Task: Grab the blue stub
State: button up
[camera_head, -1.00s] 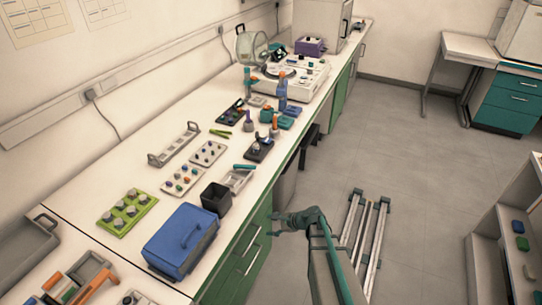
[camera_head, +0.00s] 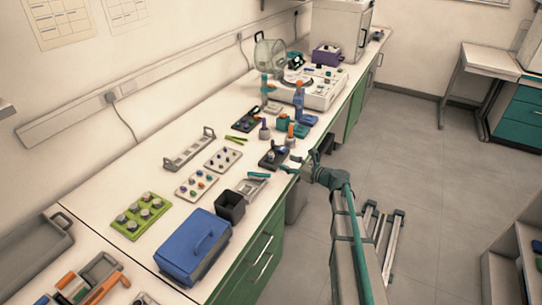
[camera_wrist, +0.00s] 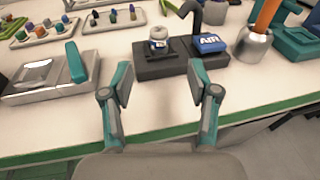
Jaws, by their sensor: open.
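My gripper (camera_wrist: 160,80) is open and empty; its two teal-and-grey fingers spread toward the bench. In the head view my gripper (camera_head: 302,166) is at the bench's front edge. Ahead of the fingers in the wrist view is a dark block (camera_wrist: 155,70) bearing a silver, white-topped cylinder (camera_wrist: 158,40) and a blue piece with white lettering (camera_wrist: 209,43). Farther back, a pale tray (camera_wrist: 38,38) holds several small coloured stubs, including a blue stub (camera_wrist: 60,27). Another pale tray (camera_wrist: 90,24) holds blue and grey stubs. I cannot tell which blue piece the task means.
A grey slide box with a teal lever (camera_wrist: 78,63) stands left of the fingers. A metal cup with an orange handle (camera_wrist: 252,48) stands at the right. A blue case (camera_head: 195,245) and a black bin (camera_head: 230,208) stand nearby. The bench front strip is clear.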

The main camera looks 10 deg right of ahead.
aim_at(274, 157)
jog(key=p+x, duration=0.1)
jog(key=x, duration=0.2)
jog(key=p+x, duration=0.1)
jog(key=x, duration=0.3)
jog(key=shift+w+a+r, duration=0.2)
jog(key=shift+a, duration=0.1)
grip_shut()
